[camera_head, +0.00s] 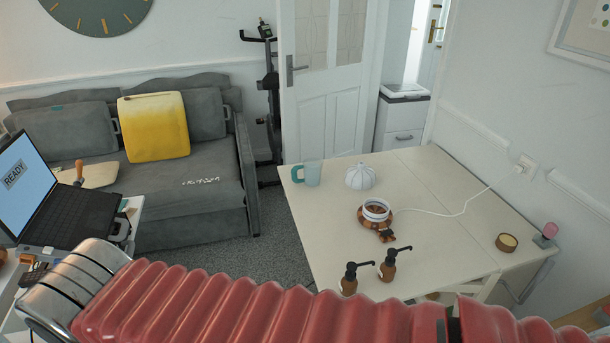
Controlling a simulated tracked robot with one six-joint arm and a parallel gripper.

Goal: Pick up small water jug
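A small pale teal jug-like vessel (313,174) with a handle on its left side stands upright near the far left corner of the cream table (440,200). It is the thing that looks most like the small water jug; I cannot be sure of this. Nothing touches it. My gripper is not in view. My red ribbed arm crosses the bottom of the picture, well in front of the vessel and apart from it, and hides the table's near side.
A white ribbed object (360,177) stands just right of the vessel. A brown-and-white pot (376,211) and two dark pump bottles (388,266) stand nearer. A cable (440,214) crosses the table. A laptop (68,207) and sofa (190,185) are at left.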

